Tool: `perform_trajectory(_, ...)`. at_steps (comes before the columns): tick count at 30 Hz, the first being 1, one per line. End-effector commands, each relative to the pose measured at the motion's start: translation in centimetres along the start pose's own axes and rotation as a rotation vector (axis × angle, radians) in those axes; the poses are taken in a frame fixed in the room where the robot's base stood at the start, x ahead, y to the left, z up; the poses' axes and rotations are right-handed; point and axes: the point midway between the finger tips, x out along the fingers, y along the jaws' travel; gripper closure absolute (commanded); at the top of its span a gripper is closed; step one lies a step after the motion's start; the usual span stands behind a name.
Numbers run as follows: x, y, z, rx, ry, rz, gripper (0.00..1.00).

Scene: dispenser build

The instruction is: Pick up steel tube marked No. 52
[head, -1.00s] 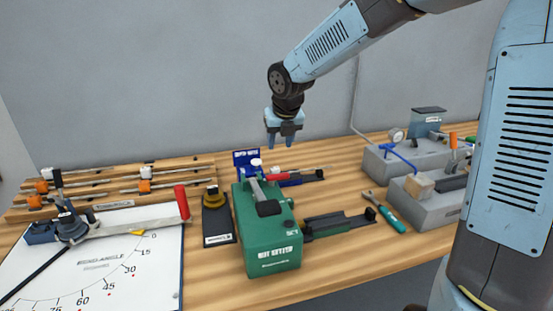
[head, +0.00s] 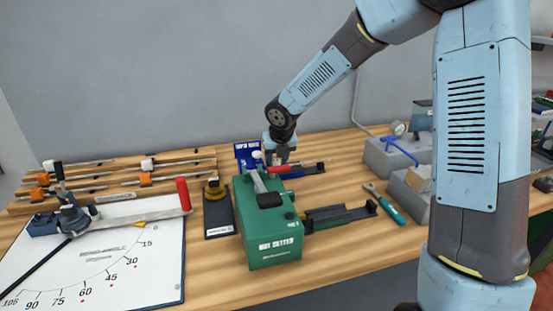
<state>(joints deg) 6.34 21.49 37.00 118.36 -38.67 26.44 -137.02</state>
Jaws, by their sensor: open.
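Several thin steel tubes (head: 105,180) lie across the stepped wooden rack (head: 198,181) at the back left. Orange and white blocks sit along them. Their markings are too small to read, so I cannot tell which is No. 52. My gripper (head: 280,161) points down, open, far to the right of the rack. It is low behind the green box, by the red-handled part of the blue-signed device. The box and its parts are close to my fingertips in the picture, and I cannot tell whether the fingers touch anything.
A green nut setter (head: 272,245) stands at the middle front, with a dark block and brass knob (head: 214,190) beside it. A white bend-angle board (head: 150,262) with a red-handled bender lies at left. A green-handled wrench (head: 392,211) and grey blocks (head: 392,160) are at right.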

Motion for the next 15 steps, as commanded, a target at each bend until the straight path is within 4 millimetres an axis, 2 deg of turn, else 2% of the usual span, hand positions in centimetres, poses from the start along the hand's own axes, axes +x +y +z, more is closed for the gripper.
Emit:
perform_trajectory(8,0.08,-0.04,0.02,0.0,0.0,-0.001,0.55)
perform_trajectory(15,0.06,-0.04,0.02,0.0,0.0,-0.001,0.76)
